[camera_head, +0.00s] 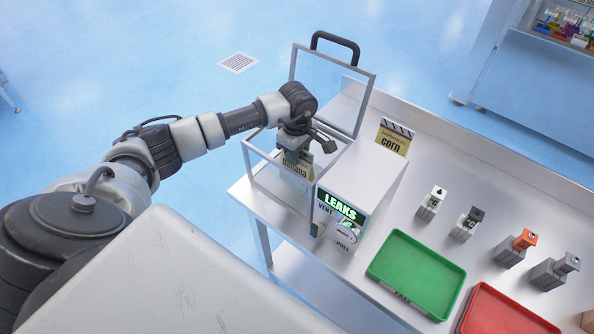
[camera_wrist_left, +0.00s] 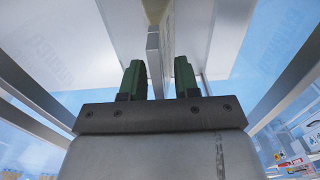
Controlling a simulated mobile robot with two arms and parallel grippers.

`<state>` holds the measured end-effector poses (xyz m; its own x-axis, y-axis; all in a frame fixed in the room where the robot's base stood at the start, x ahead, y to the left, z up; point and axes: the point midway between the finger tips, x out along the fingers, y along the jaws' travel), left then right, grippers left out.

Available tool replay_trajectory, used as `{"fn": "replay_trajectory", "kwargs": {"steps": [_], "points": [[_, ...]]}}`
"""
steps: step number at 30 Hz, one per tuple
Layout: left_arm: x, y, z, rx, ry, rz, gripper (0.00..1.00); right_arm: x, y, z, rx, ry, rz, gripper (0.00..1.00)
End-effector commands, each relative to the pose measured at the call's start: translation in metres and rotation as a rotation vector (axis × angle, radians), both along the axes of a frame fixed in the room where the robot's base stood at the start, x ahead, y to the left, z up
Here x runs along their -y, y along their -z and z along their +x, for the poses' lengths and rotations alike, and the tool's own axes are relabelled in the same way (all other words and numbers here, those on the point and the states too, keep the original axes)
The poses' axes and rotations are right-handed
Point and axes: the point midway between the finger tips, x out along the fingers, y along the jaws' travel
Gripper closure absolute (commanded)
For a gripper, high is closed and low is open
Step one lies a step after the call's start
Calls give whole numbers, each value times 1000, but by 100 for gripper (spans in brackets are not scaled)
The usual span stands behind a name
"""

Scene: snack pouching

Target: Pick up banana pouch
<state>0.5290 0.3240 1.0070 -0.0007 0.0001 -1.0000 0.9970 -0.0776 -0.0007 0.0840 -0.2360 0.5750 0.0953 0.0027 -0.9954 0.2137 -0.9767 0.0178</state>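The banana pouch (camera_head: 296,168), with a tan label reading "banana", stands upright inside the open clear chamber of the leak tester. My left gripper (camera_head: 294,152) reaches down into the chamber from above, at the pouch's top. In the left wrist view the two green-tipped fingers (camera_wrist_left: 159,80) are apart. A thin upright edge, which looks like the pouch (camera_wrist_left: 154,60), lies between them, nearer the left finger. A gap shows on the right side. The lower part of the pouch is partly hidden by the chamber and tester. My right gripper is not in view.
The chamber's framed lid (camera_head: 333,85) stands open behind. The tester box (camera_head: 365,185) shows "LEAKS". A corn pouch (camera_head: 393,140) stands behind it. A green tray (camera_head: 417,272), a red tray (camera_head: 505,315) and several small devices are to the right.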

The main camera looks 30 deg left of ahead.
Motion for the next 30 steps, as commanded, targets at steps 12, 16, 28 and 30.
{"fn": "replay_trajectory", "kwargs": {"steps": [12,16,28,30], "points": [[0,-1,0,0,0,0,100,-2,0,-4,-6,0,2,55],[0,-1,0,1,0,0,100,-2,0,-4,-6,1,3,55],[0,-58,1,7,1,1,100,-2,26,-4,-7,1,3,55],[0,-71,1,6,1,1,100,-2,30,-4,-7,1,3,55]]}}
